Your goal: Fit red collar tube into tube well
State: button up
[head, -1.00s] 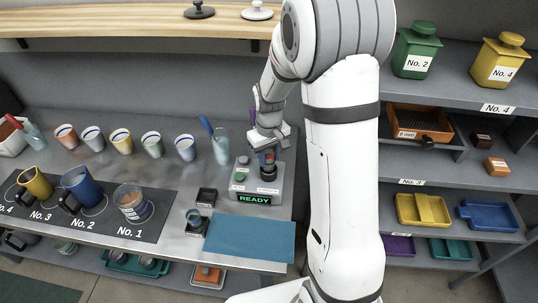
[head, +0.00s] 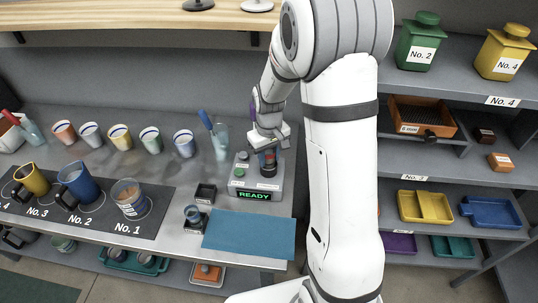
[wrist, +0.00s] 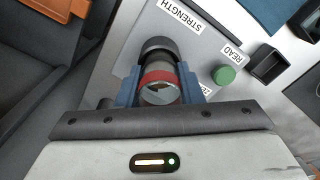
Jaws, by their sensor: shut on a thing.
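My gripper (wrist: 160,95) has blue fingers closed on the sides of the red collar tube (wrist: 158,76), just below its open rim in the wrist view. The tube's clear body runs from the red collar toward the dark round tube well (wrist: 157,44) on the grey machine. Its far end meets the well's dark ring in the picture; I cannot tell how deep it sits. In the head view my gripper (head: 268,150) is over the right part of the machine (head: 240,187), above the dark well (head: 268,170). The tube is mostly hidden there.
The machine has a green button (wrist: 224,75) and a lit READY display (head: 253,195). A small black open box (head: 205,193) and a blue mat (head: 250,234) lie nearby. Several cups stand left. A shelf unit with bins (head: 424,206) is at right.

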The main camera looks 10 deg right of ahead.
jog(key=shift+f+b, duration=0.3)
jog(key=shift+f, duration=0.15)
jog(key=o, duration=1.2)
jog(key=shift+c, duration=0.2)
notch_tip(320, 180, up, 8)
jog(key=shift+b, duration=0.3)
jog(key=shift+f, duration=0.1)
